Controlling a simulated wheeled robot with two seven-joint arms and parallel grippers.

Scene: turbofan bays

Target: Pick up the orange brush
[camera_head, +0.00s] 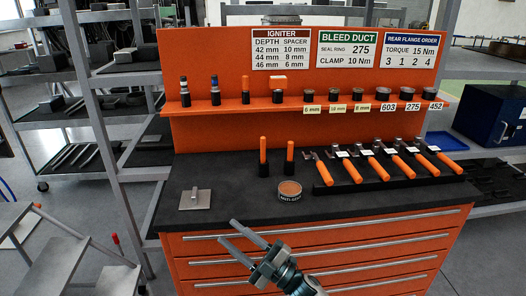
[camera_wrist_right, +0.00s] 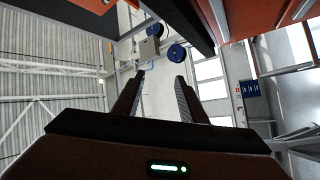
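Several orange-handled things are in the head view, and I cannot tell for sure which is the brush. Two slim orange handles, the left one (camera_head: 263,150) and the right one (camera_head: 290,152), stand upright on the dark bench top. Several orange-handled tools (camera_head: 377,168) lie tilted in a black rack at the right. My right gripper (camera_head: 226,231) is open and empty at the bench's front edge, apart from all of these. Its spread fingers also show in the right wrist view (camera_wrist_right: 160,78). My left gripper is out of view.
A round tin (camera_head: 289,191) and a grey plate with a small upright handle (camera_head: 195,199) sit on the bench top (camera_head: 235,190). Dark-capped pieces (camera_head: 214,93) and labelled cups line the orange shelf. Bare bench lies between plate and tin.

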